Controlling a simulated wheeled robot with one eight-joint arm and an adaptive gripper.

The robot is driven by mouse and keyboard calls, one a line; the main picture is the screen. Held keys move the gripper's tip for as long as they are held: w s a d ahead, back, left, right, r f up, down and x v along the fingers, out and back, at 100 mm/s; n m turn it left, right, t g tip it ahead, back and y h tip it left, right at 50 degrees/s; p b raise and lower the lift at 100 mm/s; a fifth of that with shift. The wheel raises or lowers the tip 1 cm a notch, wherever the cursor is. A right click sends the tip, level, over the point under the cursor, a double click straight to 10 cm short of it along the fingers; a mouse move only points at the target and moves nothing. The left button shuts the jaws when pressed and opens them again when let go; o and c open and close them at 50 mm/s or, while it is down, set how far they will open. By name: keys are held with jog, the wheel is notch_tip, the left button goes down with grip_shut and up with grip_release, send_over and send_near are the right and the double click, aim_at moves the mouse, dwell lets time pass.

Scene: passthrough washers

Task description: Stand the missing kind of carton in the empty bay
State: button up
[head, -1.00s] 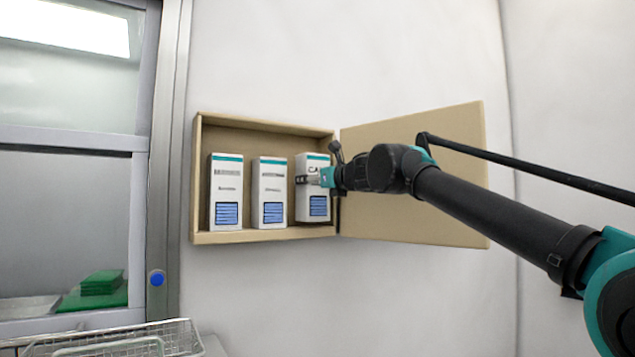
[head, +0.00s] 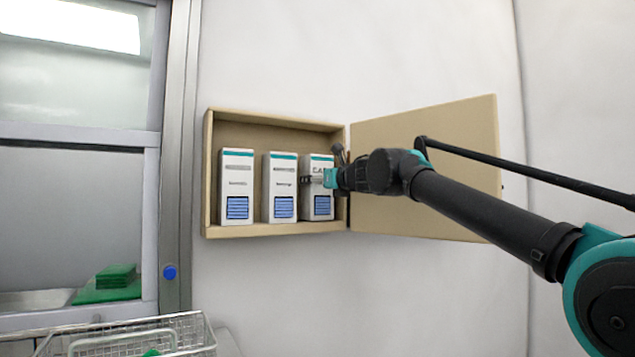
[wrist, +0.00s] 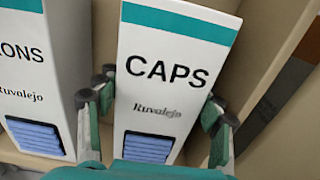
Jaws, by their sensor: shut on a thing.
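A white carton (head: 318,200) with a teal top band and a blue picture stands upright in the right part of the open wall cabinet (head: 275,234). The wrist view shows it reads CAPS (wrist: 165,73). My gripper (head: 322,179) is shut on this carton, with one finger on each side in the wrist view (wrist: 156,103). Two similar cartons stand to its left, one at the far left (head: 237,187) and one in the middle (head: 280,187). The middle one's name ends in ONS in the wrist view (wrist: 28,75). The held carton's base contact is unclear.
The cabinet door (head: 440,140) is swung open to the right, behind my arm. A wire basket (head: 180,335) is at the lower left. A glazed frame with a blue button (head: 169,272) and green stacked items (head: 115,276) is at the left.

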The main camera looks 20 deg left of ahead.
jog(key=o, duration=1.5)
jog(key=shift+s+d, duration=0.1)
jog(key=v, duration=1.1)
jog(key=shift+s+d, duration=0.25)
jog(key=shift+s, duration=0.1)
